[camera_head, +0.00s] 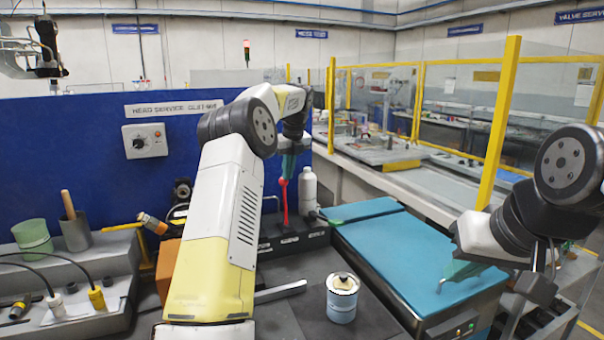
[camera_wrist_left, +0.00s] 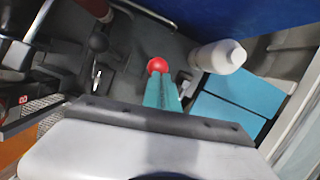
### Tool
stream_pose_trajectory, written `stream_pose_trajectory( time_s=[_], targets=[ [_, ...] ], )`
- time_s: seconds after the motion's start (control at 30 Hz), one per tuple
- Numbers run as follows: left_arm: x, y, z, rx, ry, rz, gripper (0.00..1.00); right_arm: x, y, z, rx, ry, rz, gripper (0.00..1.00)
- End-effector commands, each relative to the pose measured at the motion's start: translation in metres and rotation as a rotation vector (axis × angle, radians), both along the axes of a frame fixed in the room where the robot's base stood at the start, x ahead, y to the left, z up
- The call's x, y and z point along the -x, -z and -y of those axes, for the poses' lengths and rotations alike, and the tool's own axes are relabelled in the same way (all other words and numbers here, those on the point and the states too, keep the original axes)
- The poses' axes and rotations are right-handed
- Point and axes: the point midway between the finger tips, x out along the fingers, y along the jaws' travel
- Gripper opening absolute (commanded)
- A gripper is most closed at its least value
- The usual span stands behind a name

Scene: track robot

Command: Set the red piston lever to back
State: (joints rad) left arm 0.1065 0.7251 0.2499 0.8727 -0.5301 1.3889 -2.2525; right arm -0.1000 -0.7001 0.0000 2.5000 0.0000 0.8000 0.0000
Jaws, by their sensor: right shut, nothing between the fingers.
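The red piston lever (camera_head: 284,197) stands on a dark block at the back of the bench, in the middle of the head view. Its round red knob (camera_wrist_left: 157,66) shows at the fingertips in the left wrist view. My left gripper (camera_head: 289,172) points down right at the top of the lever, its teal fingers close together at the knob. Whether they grip it or only touch it cannot be told. My right gripper (camera_head: 460,272) is shut and empty above the blue mat at the right. My left forearm hides part of the bench.
A white bottle (camera_head: 307,190) stands just right of the lever; it also shows in the left wrist view (camera_wrist_left: 218,56). A black-knobbed lever (camera_wrist_left: 98,43) is to the left there. A can (camera_head: 342,300) stands in front.

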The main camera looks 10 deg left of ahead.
Motion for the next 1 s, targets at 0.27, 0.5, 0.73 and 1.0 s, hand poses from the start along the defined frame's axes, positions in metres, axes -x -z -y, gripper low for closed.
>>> stream_pose_trajectory(
  time_s=[0.27,0.5,0.73,1.0],
  targets=[
    [-0.001,0.008,-0.008,-0.009,-0.007,-0.007,0.00,0.000,0.000,0.000,0.000,0.000,0.000,0.00],
    [0.001,-0.005,-0.005,-0.011,-0.008,-0.004,0.00,0.000,0.000,0.000,0.000,0.000,0.000,0.00],
    [0.010,-0.047,0.007,-0.006,-0.003,0.003,0.00,0.000,0.000,0.000,0.000,0.000,0.000,0.00],
    [0.017,-0.074,0.014,-0.004,-0.001,0.003,0.00,0.000,0.000,0.000,0.000,0.000,0.000,0.00]
  ],
)
